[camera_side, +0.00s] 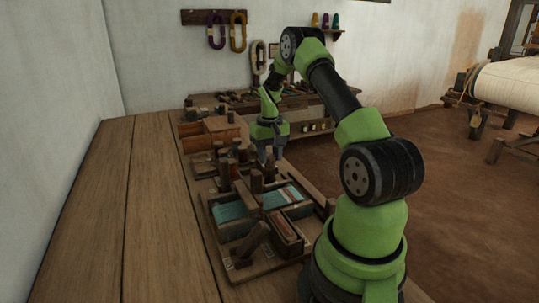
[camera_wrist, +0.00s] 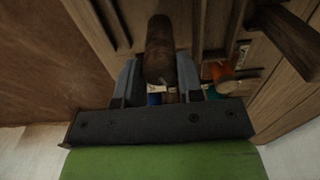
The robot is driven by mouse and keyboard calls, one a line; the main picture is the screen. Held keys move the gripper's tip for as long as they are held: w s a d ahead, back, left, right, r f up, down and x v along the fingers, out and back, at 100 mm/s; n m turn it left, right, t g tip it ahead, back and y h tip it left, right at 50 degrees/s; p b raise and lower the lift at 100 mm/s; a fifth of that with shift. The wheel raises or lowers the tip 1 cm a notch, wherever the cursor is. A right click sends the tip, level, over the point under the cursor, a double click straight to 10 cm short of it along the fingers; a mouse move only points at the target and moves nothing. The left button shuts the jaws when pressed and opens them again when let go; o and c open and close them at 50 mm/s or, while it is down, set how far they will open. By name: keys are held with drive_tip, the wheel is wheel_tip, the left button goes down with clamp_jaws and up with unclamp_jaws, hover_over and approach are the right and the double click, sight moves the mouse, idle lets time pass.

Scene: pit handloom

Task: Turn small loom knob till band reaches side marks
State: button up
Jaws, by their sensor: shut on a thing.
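In the side view the small wooden loom (camera_side: 211,222) sits on the table, with teal woven cloth (camera_side: 230,211) in its frame and brown wooden posts standing around it. My gripper (camera_side: 268,160) points down at the far end of the loom. In the wrist view my gripper (camera_wrist: 160,82) has its two grey fingers on either side of a rounded brown wooden knob (camera_wrist: 160,50) and is shut on it. A small pale tag and a blue bit show between the fingers. I cannot make out the side marks or how the band stands against them.
A wooden box (camera_side: 221,130) stands on the table behind the loom. The left of the plank table (camera_side: 100,210) is clear. A shelf with tools (camera_side: 290,102) is at the back wall, and a large loom with a cloth roll (camera_side: 508,82) stands at the right.

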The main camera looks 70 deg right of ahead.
sight(270, 155)
drive_tip(key=shift+m, duration=0.5)
drive_tip(key=o, duration=0.9)
wheel_tip(270, 155, up, 10)
idle(0.5)
